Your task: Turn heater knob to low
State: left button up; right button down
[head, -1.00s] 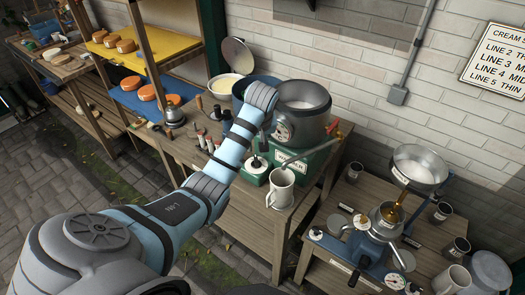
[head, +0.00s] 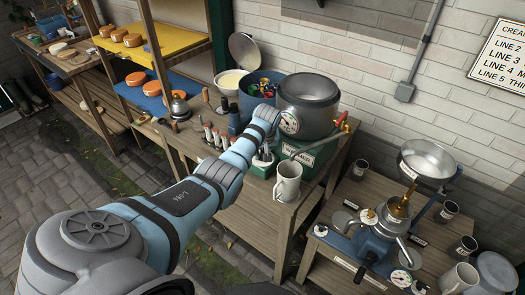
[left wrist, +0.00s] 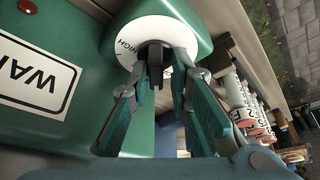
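The green warmer (head: 287,149) stands on the wooden bench under a grey metal pot (head: 308,103). Its heater knob is black on a white dial (head: 262,159), on a rounded green housing. In the left wrist view the knob (left wrist: 155,56) sits between the two fingertips of my left gripper (left wrist: 159,68), with narrow gaps showing. HIGH is printed on the dial near the left fingertip; other marks are hidden. In the head view my left gripper (head: 264,143) points down over the dial and is largely covered by my wrist. My right gripper is not in view.
A white mug (head: 288,181) stands close in front of the warmer. Several small bottles (head: 215,137) stand left of the dial. A blue tub (head: 259,94) is behind, and a red-handled tap (head: 342,123) juts from the right. A lower table with a separator (head: 385,225) is at right.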

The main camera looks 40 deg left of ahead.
pick_arm(q)
jog(key=shift+d+r, duration=0.1)
jog(key=shift+d, duration=0.1)
grip_shut()
jog(key=shift+r+m+t+h+p, duration=0.1)
jog(key=shift+m+t+h+p, duration=0.2)
jog(key=shift+m+p, duration=0.75)
jog(key=shift+s+m+h+p, duration=0.1)
jog(key=shift+m+h+p, duration=0.3)
jog(key=shift+m+p, duration=0.5)
jog(key=shift+a+f+m+t+h, duration=0.1)
jog(key=shift+f+m+t+h, duration=0.15)
jog(key=shift+m, duration=0.7)
jog(key=shift+m+h+b, duration=0.55)
jog(key=shift+m, duration=0.95)
